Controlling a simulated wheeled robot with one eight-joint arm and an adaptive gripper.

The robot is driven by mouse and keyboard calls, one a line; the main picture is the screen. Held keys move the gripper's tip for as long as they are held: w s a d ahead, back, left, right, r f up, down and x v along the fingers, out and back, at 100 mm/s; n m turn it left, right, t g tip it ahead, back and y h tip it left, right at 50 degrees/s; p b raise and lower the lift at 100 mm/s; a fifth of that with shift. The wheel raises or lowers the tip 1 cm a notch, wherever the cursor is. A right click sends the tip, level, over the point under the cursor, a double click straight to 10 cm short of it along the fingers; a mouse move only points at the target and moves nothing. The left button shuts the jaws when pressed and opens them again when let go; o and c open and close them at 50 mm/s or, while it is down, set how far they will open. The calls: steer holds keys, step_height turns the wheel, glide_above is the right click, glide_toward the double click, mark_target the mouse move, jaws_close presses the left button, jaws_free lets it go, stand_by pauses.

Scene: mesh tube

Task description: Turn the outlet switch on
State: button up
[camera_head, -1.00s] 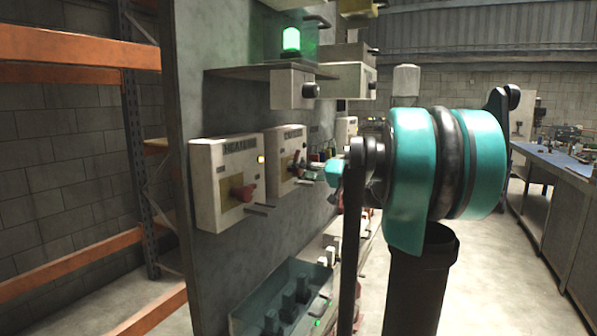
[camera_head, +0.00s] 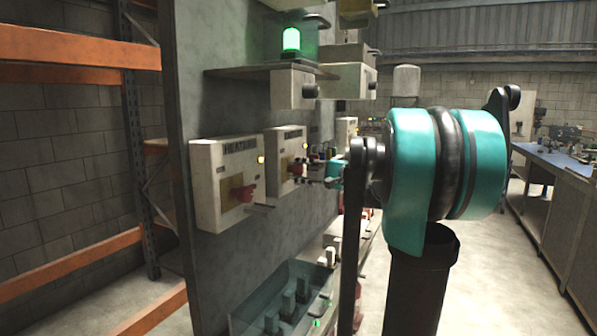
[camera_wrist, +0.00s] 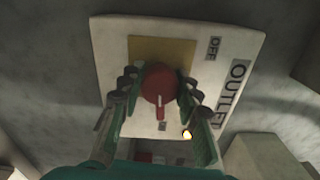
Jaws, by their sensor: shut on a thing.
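The outlet switch box (camera_wrist: 205,75) fills the middle of the wrist view, tilted, with an "OUTLET" label at its right and a small "OFF" label. Its round red knob (camera_wrist: 160,82) sits on a yellow plate (camera_wrist: 148,48), its pointer towards the bottom of the picture. A small lamp (camera_wrist: 186,134) on the box glows yellow. My gripper (camera_wrist: 157,88) is shut on the red knob, one green-and-dark finger on either side. In the head view my wrist (camera_head: 335,173) is at the panel, right of the second switch box (camera_head: 284,160); the fingertips there are small and unclear.
A "HEATING" switch box (camera_head: 222,185) with a red handle stands nearest on the grey panel (camera_head: 190,90). A green lamp (camera_head: 291,40) is lit on a shelf above. A clear-walled tray (camera_head: 270,275) juts out below. Orange racking (camera_head: 75,50) is at left.

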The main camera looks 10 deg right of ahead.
steer(key=shift+m, duration=0.6)
steer(key=o, duration=1.2)
steer(key=shift+c, duration=0.2)
steer(key=v, duration=1.2)
